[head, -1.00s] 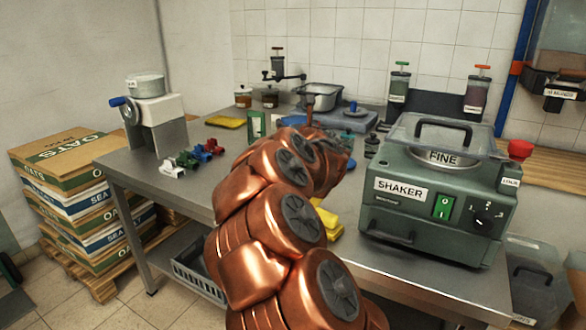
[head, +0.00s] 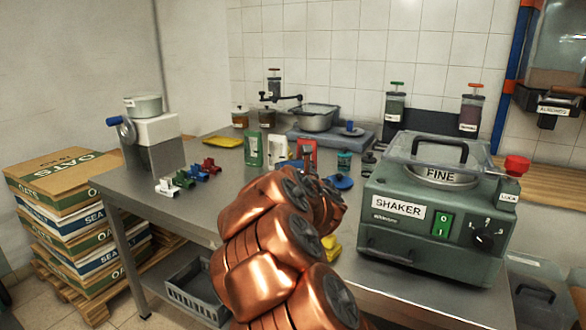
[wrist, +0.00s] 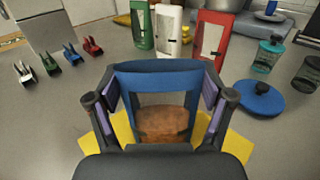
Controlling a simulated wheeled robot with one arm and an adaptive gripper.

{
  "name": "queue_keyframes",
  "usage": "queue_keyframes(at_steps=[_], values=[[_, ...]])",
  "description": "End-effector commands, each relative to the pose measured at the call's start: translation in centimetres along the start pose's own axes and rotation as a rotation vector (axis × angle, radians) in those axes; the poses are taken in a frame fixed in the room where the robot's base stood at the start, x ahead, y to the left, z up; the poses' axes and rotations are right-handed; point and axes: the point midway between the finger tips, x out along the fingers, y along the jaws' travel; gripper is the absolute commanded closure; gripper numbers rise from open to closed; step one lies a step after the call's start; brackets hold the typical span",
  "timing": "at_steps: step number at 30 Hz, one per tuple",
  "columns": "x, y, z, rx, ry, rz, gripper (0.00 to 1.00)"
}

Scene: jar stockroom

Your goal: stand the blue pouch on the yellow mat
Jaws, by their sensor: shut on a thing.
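In the wrist view my gripper (wrist: 160,98) is shut on the blue pouch (wrist: 157,80), one finger at each side. The pouch is upright, with a clear window showing brown contents. The yellow mat (wrist: 236,152) shows on both sides below the pouch. I cannot tell whether the pouch's base touches the mat. In the head view only an edge of the mat (head: 331,246) shows.
Green (head: 253,149), white (head: 278,150) and red (head: 306,152) pouches stand behind. A blue lid (head: 338,181) and teal jar (head: 344,161) are to the right. The shaker (head: 430,225) stands at the right. Several small clips (head: 185,179) lie left, with bare table between.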

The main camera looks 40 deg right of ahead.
Motion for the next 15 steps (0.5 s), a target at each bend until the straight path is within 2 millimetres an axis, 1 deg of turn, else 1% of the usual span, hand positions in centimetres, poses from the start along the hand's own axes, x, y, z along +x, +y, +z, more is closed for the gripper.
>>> queue_keyframes(at_steps=[3, 4, 9, 15], values=[[0.0, -0.01, -0.34, 0.0, -0.001, 0.0, 0.86], [0.0, -0.01, -0.21, 0.0, -0.001, 0.0, 0.17], [0.0, -0.01, -0.19, 0.0, 0.0, 0.0, 0.0], [0.0, -0.01, -0.2, 0.0, 0.0, 0.0, 0.0]])
